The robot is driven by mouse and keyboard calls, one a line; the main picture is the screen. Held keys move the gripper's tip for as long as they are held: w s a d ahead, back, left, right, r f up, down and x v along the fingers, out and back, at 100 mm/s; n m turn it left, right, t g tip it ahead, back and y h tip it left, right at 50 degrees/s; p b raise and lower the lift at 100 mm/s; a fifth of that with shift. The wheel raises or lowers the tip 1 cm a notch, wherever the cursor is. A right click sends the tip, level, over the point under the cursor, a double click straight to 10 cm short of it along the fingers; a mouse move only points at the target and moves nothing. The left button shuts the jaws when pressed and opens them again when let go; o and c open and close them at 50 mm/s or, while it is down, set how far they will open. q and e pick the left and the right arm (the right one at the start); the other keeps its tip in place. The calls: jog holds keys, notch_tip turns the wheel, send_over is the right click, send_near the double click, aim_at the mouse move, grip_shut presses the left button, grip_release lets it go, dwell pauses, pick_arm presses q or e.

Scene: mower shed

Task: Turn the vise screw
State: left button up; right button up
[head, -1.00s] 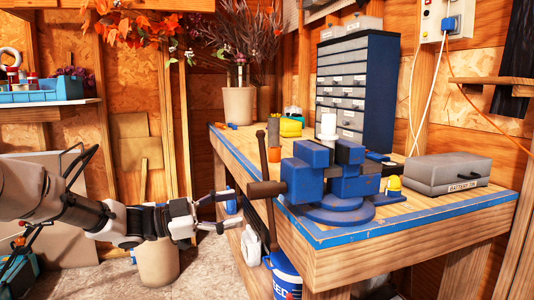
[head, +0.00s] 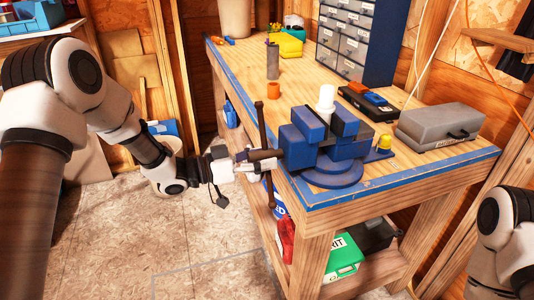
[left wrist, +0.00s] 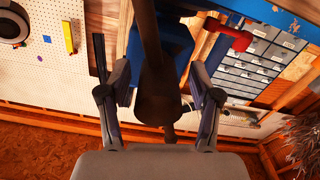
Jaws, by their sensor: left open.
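The blue vise (head: 340,160) stands on the front corner of the workbench. Its dark screw (head: 268,155) sticks out to the left, with a long, near-upright handle bar (head: 262,120) through its end. My left gripper (head: 262,166) is open at the screw's end. In the left wrist view, the dark screw end (left wrist: 158,92) sits between the two spread fingers of my left gripper (left wrist: 160,100), with a visible gap on each side. The bar runs up out of the frame there. My right arm shows at the right edge of the head view; its gripper is out of sight.
The wooden workbench (head: 300,85) has a blue edge. A green box (head: 343,258) and a red bottle (head: 286,240) are below. The floor at left is mostly clear.

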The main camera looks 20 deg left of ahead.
pick_arm(q)
jog(key=shift+w+d, duration=0.2)
jog(key=shift+d, duration=0.25)
jog(key=shift+a, duration=0.1)
jog(key=c, duration=1.1)
jog(key=shift+r+m, duration=0.1)
jog(key=shift+m, duration=0.4)
jog(key=shift+c, duration=0.2)
jog(key=o, duration=1.1)
jog(key=shift+o, duration=0.2)
